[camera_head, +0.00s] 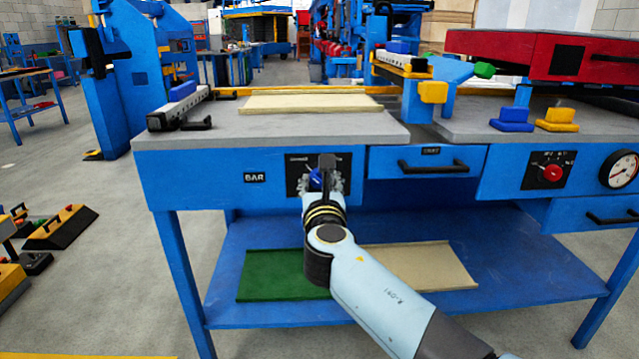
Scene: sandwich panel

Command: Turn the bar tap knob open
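The bar tap knob (316,179) is a small blue knob on a dark square plate on the bench's blue front, right of the "BAR" label (255,177). My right arm comes in from the lower right, and its gripper (322,177) is right in front of the knob. The gripper overlaps the plate and hides part of the knob. I cannot tell whether the fingers touch the knob or are closed around it. The knob's exact turn is hard to read. My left gripper is not in view.
A beige panel (310,103) lies on the grey bench top. Below, a blue shelf (520,255) holds a green panel (270,275) and a beige panel (420,266). A drawer handle (432,167), a red knob (552,173) and a gauge (618,169) are to the right.

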